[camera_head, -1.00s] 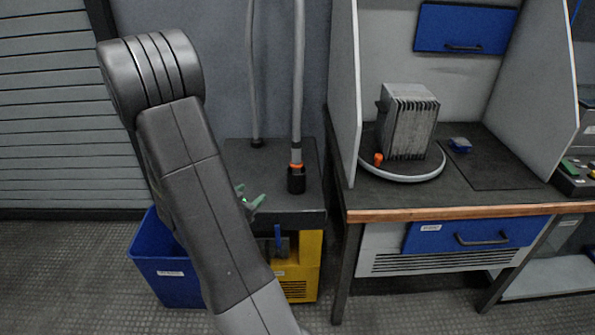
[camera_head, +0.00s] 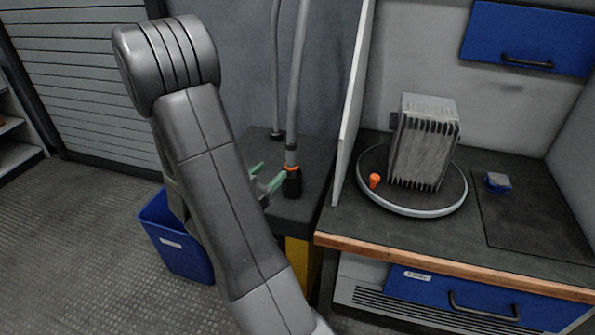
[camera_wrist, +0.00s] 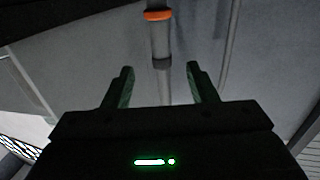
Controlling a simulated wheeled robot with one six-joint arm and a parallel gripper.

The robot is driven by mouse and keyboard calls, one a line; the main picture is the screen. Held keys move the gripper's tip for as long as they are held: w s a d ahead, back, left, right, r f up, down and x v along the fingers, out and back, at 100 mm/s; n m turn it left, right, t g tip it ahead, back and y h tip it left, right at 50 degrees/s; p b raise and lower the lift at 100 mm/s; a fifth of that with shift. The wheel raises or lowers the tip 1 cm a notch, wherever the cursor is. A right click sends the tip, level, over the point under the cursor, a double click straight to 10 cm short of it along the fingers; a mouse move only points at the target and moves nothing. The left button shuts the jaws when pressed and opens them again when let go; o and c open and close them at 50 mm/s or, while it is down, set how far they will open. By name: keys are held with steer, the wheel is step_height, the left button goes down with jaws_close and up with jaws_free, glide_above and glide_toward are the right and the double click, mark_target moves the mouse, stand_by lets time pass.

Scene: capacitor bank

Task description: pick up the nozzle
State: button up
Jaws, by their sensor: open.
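The nozzle (camera_head: 292,184) is a black end piece with an orange ring at the bottom of a grey hose. It stands upright on the dark top of a small bench. My gripper (camera_head: 270,177) is open, its green fingers just left of the nozzle at about ring height. In the wrist view, the nozzle's orange ring (camera_wrist: 158,15) and grey neck show at the top, beyond the fingers. There the gap of my gripper (camera_wrist: 160,70) lines up with the hose. Nothing is held, and I cannot tell whether a finger touches the nozzle. My arm hides part of the gripper.
A second thin hose (camera_head: 275,70) stands behind. A grey panel (camera_head: 350,110) rises to the right, beside a workbench with a finned metal block (camera_head: 424,145) on a turntable (camera_head: 413,211) and an orange piece (camera_head: 375,181). A blue bin (camera_head: 178,245) is on the floor at left.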

mark_target(295, 148)
steer(key=b+x, duration=0.1)
steer(key=x, duration=1.2)
steer(key=shift+w+r, duration=0.15)
jaws_close()
